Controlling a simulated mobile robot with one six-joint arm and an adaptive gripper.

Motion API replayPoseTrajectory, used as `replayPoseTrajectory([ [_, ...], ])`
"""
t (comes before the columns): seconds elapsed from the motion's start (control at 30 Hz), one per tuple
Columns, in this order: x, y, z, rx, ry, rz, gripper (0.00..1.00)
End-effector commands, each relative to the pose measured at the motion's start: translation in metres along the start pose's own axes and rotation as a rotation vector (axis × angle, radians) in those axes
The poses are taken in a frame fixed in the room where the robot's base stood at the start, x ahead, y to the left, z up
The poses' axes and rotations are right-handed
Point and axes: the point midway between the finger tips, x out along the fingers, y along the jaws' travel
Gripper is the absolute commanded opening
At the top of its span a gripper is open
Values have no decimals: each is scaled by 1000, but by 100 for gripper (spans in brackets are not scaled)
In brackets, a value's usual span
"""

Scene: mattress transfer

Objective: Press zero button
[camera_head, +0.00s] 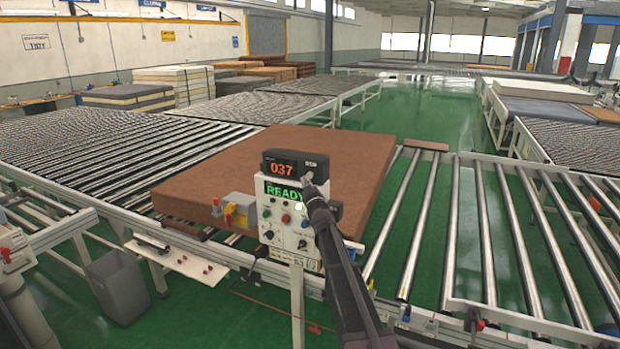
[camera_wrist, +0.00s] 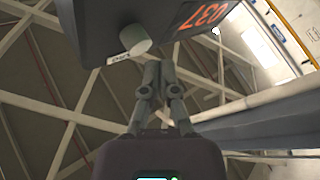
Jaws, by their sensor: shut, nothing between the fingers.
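A dark counter box (camera_head: 294,165) with an orange display reading 037 sits on top of a white control panel (camera_head: 287,240). The panel also has a green READY display and several knobs and buttons. My gripper (camera_head: 308,178) is shut and empty, its tip in front of the counter box's lower right side. In the wrist view the counter box (camera_wrist: 100,30) fills the upper left, with the display seen at a steep angle. A round pale button (camera_wrist: 135,38) sticks out of it just beyond my gripper's closed fingertips (camera_wrist: 160,62). I cannot tell whether they touch.
A large brown mattress (camera_head: 230,180) lies on the roller conveyor behind the panel. More rollers (camera_head: 490,230) extend to the right. A grey bin (camera_head: 117,287) stands at lower left. Stacked mattresses (camera_head: 130,97) are at the back left. Green floor is open at the back centre.

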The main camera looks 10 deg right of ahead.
Motion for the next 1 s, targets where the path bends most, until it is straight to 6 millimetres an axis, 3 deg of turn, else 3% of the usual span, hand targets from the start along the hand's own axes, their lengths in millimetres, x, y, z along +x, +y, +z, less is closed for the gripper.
replayPoseTrajectory([
  [1.0,7,5,5,0,0,0,0],
])
